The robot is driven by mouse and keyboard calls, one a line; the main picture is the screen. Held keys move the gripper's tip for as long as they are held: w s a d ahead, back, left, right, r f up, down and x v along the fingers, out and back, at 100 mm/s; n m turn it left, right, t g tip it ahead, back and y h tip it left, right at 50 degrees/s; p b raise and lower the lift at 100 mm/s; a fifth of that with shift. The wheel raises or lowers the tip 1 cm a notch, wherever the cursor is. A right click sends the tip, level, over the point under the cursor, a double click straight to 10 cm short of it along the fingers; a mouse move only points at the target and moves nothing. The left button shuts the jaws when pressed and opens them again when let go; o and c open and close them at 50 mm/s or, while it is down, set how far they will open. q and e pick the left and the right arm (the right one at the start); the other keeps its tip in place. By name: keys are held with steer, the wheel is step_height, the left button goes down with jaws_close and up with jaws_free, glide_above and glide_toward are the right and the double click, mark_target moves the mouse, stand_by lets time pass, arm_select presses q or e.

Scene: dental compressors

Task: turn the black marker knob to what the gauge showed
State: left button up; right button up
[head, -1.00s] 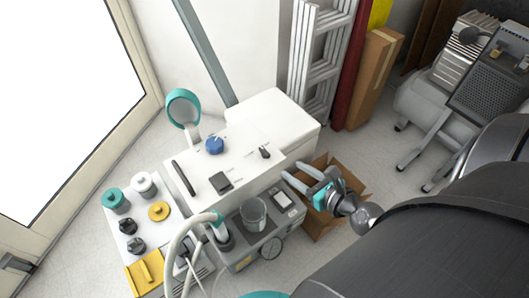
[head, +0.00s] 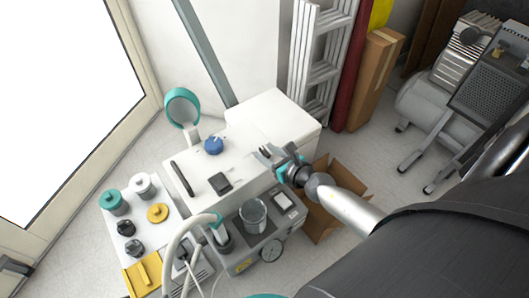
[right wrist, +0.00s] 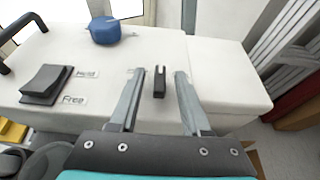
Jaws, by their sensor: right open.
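The black marker knob (right wrist: 159,85) stands on the white cabinet top and shows between the two fingers of my right gripper (right wrist: 159,74) in the right wrist view. The fingers are open, with a gap on each side of the knob. In the head view my right gripper (head: 265,153) is over the right part of the white top and largely hides the knob. The round gauge (head: 272,249) is on the front of the grey unit; its reading is too small to tell. My left gripper is not in view.
A blue knob (head: 213,145), a black switch block (head: 220,182) and a black bar handle (head: 181,178) are on the white top. A glass beaker (head: 253,214) stands on the grey unit. An open cardboard box (head: 345,178) is to the right.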

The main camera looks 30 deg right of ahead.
steer(key=shift+x, duration=0.75)
jaws_close()
